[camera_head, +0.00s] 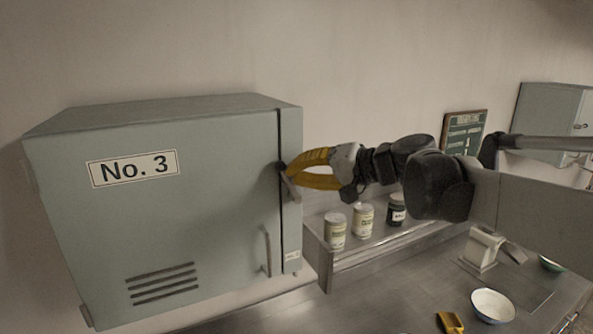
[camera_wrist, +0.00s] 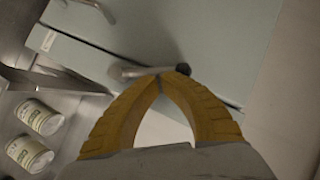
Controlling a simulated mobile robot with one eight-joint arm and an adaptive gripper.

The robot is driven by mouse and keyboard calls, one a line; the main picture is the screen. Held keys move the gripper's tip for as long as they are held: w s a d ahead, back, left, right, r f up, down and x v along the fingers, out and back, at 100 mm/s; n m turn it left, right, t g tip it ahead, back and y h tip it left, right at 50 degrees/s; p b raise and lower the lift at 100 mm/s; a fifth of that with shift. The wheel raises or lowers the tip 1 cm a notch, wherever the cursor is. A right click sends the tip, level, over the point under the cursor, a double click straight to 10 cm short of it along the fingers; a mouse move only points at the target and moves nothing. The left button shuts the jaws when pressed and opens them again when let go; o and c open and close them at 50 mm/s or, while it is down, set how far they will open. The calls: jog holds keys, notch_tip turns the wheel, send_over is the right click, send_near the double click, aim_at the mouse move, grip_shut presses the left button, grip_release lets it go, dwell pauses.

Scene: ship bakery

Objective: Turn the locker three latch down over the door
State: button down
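The No. 3 locker (camera_head: 200,225) is a grey-green metal box with a shut-looking door at the left of the head view. Its latch (camera_head: 292,188) is a short grey bar near the door's right-hand seam, slanting down and right from a dark pivot. The latch (camera_wrist: 128,72) also shows in the wrist view, running left from its black pivot knob (camera_wrist: 183,69). My gripper (camera_head: 286,170) has yellow fingers with their tips together at the latch, close to the pivot. In the wrist view the fingertips (camera_wrist: 158,80) overlap the bar's edge; whether they touch it is unclear.
A vertical door handle (camera_head: 267,252) stands below the latch. Cans (camera_head: 335,231) and a dark jar (camera_head: 397,209) stand on a shelf to the right. A white bowl (camera_head: 493,305) and a yellow scoop (camera_head: 450,322) lie on the metal counter (camera_head: 390,290).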

jog(key=shift+s+a+f+n+h, duration=0.15)
jog(key=shift+s+a+n+h, duration=0.1)
jog(key=shift+a+n+h, duration=0.35)
jog(key=shift+s+a+f+n+h, duration=0.1)
jog(key=shift+s+a+n+h, duration=0.1)
jog(key=shift+a+n+h, duration=0.35)
jog(key=shift+s+a+f+n+t+h, duration=0.3)
jog(key=shift+a+f+n+h, duration=0.3)
jog(key=shift+n+h, duration=0.3)
jog(key=shift+s+a+f+n+t+h+b, duration=0.1)
jog(key=shift+a+f+n+t+h+b, duration=0.15)
jog(key=shift+a+f+n+h, duration=0.25)
jog(key=shift+s+a+f+n+t+h+b, duration=0.15)
jog(key=shift+f+n+h+b, duration=0.15)
jog(key=shift+h, duration=0.35)
jog(key=shift+f, duration=0.2)
jog(key=shift+a+f, duration=0.1)
